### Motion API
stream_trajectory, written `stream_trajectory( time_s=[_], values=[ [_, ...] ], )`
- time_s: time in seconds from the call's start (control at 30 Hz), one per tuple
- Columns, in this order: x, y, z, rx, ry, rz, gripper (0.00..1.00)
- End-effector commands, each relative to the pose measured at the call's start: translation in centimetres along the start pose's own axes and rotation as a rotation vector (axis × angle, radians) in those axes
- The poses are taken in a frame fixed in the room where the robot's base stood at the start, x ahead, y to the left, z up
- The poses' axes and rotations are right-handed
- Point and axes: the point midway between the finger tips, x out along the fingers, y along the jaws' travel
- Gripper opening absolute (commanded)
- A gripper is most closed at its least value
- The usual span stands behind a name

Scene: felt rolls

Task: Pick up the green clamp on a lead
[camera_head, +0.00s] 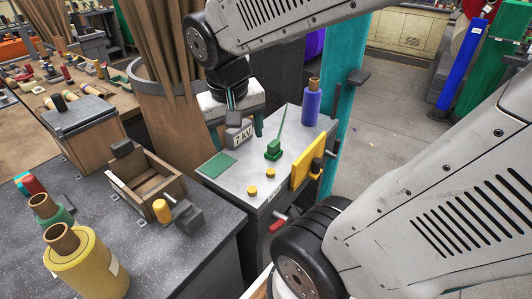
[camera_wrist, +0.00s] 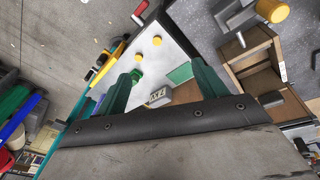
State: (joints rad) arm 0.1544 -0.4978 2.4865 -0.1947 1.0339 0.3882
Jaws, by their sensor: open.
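The green clamp (camera_head: 273,151) stands on the pale top of a grey cabinet (camera_head: 218,181). Its thin green lead (camera_head: 281,122) rises from it, leaning slightly right. In the wrist view a small part of the clamp (camera_wrist: 137,74) shows beside the left finger, which seems to hide the rest. My gripper (camera_head: 237,132) is open over the cabinet's far left part, to the left of the clamp and apart from it. Its two green fingers (camera_wrist: 165,74) are spread with nothing held between them.
A "7 KV" block (camera_head: 240,136) sits below my gripper. A green pad (camera_head: 217,165), two yellow knobs (camera_head: 269,173), a purple bottle (camera_head: 312,104) and a yellow panel (camera_head: 308,160) surround the clamp. A wooden box (camera_head: 149,196) stands on the bench at left.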

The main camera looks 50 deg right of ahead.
Motion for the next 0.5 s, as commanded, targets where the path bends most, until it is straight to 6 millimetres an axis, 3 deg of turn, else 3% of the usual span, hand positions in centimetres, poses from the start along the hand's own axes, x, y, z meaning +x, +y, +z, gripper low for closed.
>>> stream_trajectory(
  time_s=[0.03,0.2,0.33,0.5],
  values=[
    [1.7,1.1,-2.3,0.1,-0.001,0.043,0.71],
    [7.2,5.0,-9.0,0.417,0.051,0.145,0.71],
    [12.4,8.2,-13.0,0.633,0.092,0.187,0.71],
    [19.0,11.8,-15.9,0.852,0.124,0.197,0.71]
  ],
)
